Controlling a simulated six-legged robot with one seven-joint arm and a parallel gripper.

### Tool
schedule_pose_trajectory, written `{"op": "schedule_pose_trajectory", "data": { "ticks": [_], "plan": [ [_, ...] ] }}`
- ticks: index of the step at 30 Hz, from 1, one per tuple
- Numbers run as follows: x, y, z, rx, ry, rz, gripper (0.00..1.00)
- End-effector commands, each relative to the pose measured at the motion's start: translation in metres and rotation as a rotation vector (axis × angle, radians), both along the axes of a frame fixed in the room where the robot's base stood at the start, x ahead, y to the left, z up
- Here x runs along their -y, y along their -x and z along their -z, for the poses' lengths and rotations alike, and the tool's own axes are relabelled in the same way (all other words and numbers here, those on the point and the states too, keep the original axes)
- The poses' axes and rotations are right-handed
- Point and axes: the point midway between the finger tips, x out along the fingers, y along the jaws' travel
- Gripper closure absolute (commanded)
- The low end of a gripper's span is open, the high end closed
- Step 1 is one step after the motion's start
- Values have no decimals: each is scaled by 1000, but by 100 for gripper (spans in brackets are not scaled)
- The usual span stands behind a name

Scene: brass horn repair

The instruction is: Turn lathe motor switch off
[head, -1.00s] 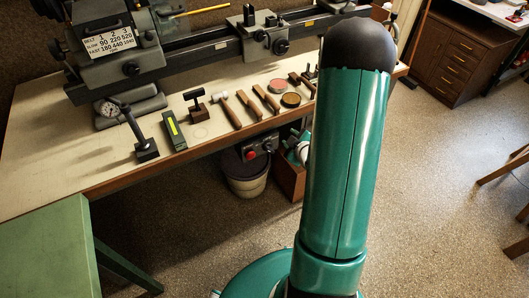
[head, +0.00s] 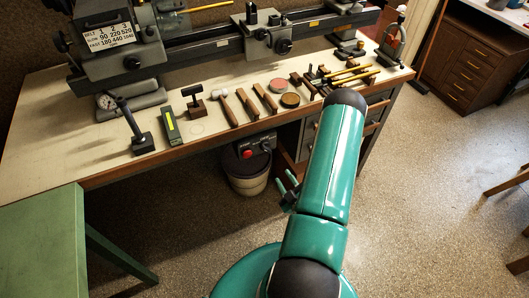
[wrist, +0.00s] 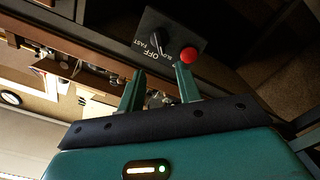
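The lathe motor switch box (head: 262,144) hangs under the bench's front edge in the head view, with a red button (head: 247,154) on its face. In the wrist view the dark switch plate (wrist: 175,28) shows a black rotary knob (wrist: 157,41), the red button (wrist: 189,55) and white lettering including OFF and FAST. Which label the knob points at I cannot tell. My gripper (wrist: 160,85) is open and empty, its two green fingers apart below the plate, the right fingertip nearest the red button. In the head view my gripper (head: 286,187) is right of and below the box.
A bucket (head: 247,178) stands on the floor under the switch box. The bench top (head: 70,135) holds hammers, tins and a lathe (head: 200,50) above. Bench drawers (head: 372,125) are on the right.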

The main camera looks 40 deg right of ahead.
Motion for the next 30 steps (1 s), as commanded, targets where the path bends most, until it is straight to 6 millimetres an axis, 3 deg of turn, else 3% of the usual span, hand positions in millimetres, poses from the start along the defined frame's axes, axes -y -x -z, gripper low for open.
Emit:
{"op": "schedule_pose_trajectory", "data": {
  "ticks": [7, 21, 30],
  "plan": [
    [9, -23, -1, 5, 1, 6, 65],
    [35, -110, -1, 3, 2, 5, 65],
    [41, -131, 0, 1, -1, 4, 65]
  ]
}}
